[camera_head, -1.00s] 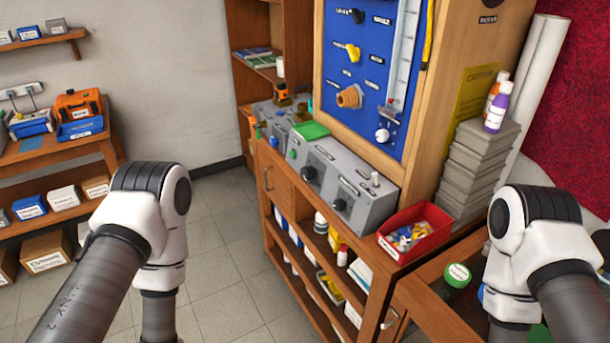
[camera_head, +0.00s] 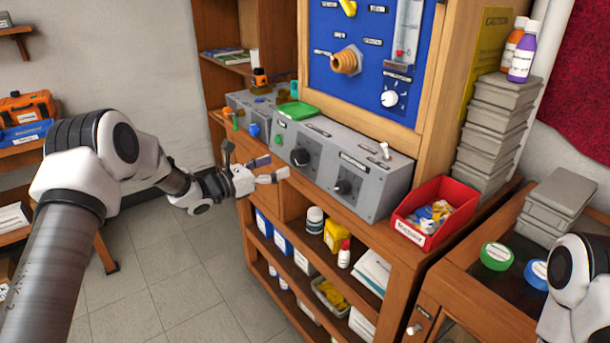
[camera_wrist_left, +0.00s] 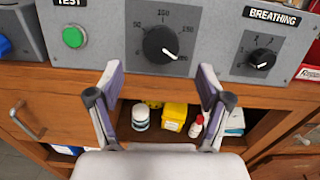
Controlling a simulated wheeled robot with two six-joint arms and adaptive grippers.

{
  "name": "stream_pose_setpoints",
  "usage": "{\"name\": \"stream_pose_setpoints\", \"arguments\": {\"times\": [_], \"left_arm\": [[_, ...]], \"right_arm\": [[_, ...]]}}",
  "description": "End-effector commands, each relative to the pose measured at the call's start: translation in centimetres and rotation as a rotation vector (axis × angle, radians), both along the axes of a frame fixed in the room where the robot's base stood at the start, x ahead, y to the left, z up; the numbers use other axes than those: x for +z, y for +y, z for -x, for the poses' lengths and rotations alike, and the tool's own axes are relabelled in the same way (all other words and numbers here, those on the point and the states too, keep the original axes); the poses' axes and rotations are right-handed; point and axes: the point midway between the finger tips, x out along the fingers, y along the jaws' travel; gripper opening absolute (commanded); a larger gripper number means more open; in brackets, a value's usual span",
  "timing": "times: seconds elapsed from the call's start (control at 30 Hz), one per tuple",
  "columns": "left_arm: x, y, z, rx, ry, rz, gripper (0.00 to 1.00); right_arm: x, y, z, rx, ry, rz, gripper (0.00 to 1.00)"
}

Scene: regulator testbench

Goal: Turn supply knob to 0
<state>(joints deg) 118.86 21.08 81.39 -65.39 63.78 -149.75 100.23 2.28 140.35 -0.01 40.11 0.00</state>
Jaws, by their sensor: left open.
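A large black dial knob (camera_head: 299,157) sits on the front of the grey bench unit (camera_head: 375,195). In the left wrist view the knob (camera_wrist_left: 160,43) has a numbered scale, with 100 at the top, and its white pointer is towards the lower right. The name label of this knob is out of view. A smaller black knob (camera_wrist_left: 262,60) under a BREATHING label is to its right. My left gripper (camera_head: 268,168) is open and empty, in front of and below the large knob, apart from it. It also shows in the left wrist view (camera_wrist_left: 157,80). My right gripper is out of view.
A green button (camera_wrist_left: 74,36) is left of the large knob. The unit stands on a wooden cabinet (camera_head: 275,200) with open shelves of bottles below. A red bin (camera_head: 410,233) is at its right. A blue panel (camera_head: 330,90) with valves rises behind.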

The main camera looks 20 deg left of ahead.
Motion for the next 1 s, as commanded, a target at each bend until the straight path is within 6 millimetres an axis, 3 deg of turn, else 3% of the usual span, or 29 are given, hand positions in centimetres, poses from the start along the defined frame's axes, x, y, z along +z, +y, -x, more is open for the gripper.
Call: {"name": "stream_pose_setpoints", "arguments": {"times": [0.4, 0.7, 0.9, 1.0], "left_arm": [[0.2, -4.3, -5.4, -0.002, 0.004, -0.002, 0.78], [0.1, -4.7, -5.9, 0.0, 0.007, 0.002, 0.78], [0.1, -4.7, -5.9, 0.0, 0.007, 0.002, 0.18], [0.1, -4.7, -5.9, 0.0, 0.006, 0.002, 0.18]], "right_arm": [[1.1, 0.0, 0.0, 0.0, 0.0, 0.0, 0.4], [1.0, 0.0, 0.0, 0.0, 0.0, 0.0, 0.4], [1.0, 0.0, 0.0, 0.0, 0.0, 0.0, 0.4], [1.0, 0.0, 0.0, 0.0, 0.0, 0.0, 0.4]]}}
